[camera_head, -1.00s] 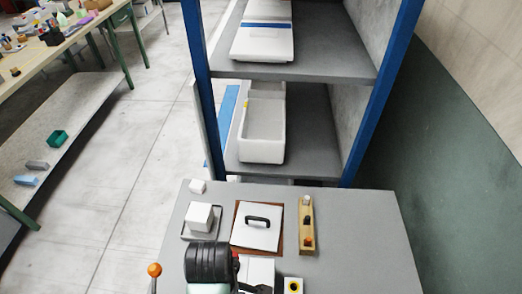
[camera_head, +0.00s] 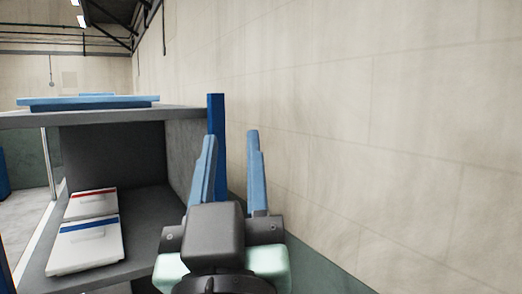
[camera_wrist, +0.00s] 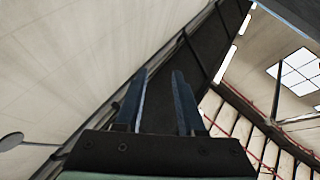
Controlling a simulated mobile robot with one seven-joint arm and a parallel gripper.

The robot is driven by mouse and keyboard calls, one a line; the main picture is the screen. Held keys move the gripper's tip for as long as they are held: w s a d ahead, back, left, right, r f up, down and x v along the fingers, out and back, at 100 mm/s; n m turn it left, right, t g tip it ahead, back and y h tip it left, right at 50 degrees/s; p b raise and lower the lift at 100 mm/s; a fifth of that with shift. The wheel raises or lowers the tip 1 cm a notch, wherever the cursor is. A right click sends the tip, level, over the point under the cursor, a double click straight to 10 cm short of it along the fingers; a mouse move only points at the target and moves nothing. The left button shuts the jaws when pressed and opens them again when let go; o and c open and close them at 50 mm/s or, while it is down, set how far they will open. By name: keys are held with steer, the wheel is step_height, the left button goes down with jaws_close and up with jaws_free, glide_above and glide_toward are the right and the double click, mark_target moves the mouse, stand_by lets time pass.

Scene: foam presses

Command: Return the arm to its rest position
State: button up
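My gripper (camera_head: 228,145) is raised in front of the wall in the head view, its two blue fingers pointing up. The fingers are apart with nothing between them. In the wrist view my gripper (camera_wrist: 160,75) also shows its two fingers apart and empty, pointing toward the upper wall and ceiling. It touches nothing that I can see.
A shelf rack (camera_head: 190,150) with a blue upright (camera_head: 216,145) stands to the left of my gripper. White boxes with a blue stripe (camera_head: 85,245) and a red stripe (camera_head: 92,203) lie on its lower shelf. A pale wall (camera_head: 400,130) fills the right. Ceiling lights show in the wrist view (camera_wrist: 297,70).

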steer(key=s+d+r+m+t+h, duration=0.2)
steer(key=s+d+r+t, duration=0.1)
steer(key=s+r, duration=0.3)
steer(key=shift+r+m, duration=0.3)
steer(key=shift+r, duration=0.1)
steer(key=shift+w, duration=0.1)
step_height(320, 180, down, 7)
steer(key=b, duration=0.6)
steer(key=shift+b, duration=0.35)
